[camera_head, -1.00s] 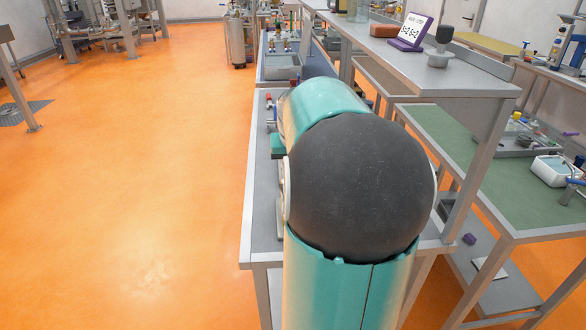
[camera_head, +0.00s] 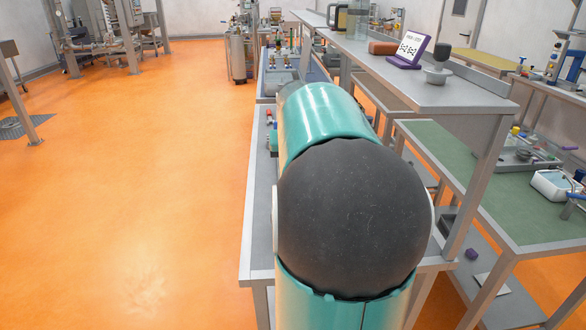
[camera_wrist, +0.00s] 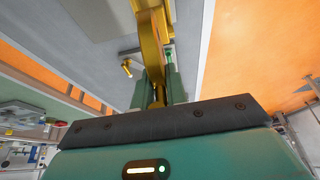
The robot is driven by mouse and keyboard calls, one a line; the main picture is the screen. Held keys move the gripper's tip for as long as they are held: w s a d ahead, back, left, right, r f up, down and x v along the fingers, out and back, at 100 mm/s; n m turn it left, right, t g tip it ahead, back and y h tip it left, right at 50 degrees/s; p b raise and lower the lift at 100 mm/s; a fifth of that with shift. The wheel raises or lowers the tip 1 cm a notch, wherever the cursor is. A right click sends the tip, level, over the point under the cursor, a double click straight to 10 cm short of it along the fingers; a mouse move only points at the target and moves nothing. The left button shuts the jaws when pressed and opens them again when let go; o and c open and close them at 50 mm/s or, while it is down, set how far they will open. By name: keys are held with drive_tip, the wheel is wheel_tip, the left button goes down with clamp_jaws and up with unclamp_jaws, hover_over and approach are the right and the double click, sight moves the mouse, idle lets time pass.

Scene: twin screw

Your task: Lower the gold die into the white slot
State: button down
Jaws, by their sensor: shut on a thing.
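In the wrist view, my gripper (camera_wrist: 158,80) has its green fingers shut on the gold die (camera_wrist: 152,35). The die is a long, curved golden piece that runs up to the top edge of the picture. A small gold piece (camera_wrist: 127,69) is on the grey surface to its left. I cannot make out the white slot in either view. In the head view my own arm hides the gripper and the die.
The grey bench (camera_head: 254,210) runs away under my arm. A raised grey shelf (camera_head: 450,97) stands to its right, with a purple-framed sign (camera_head: 408,50) and a grey cup-like item (camera_head: 437,76). A green-topped table (camera_head: 490,190) stands further right. Orange floor (camera_head: 150,180) lies open left.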

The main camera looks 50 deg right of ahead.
drive_tip(key=shift+r, duration=1.3)
drive_tip(key=shift+w, duration=0.1)
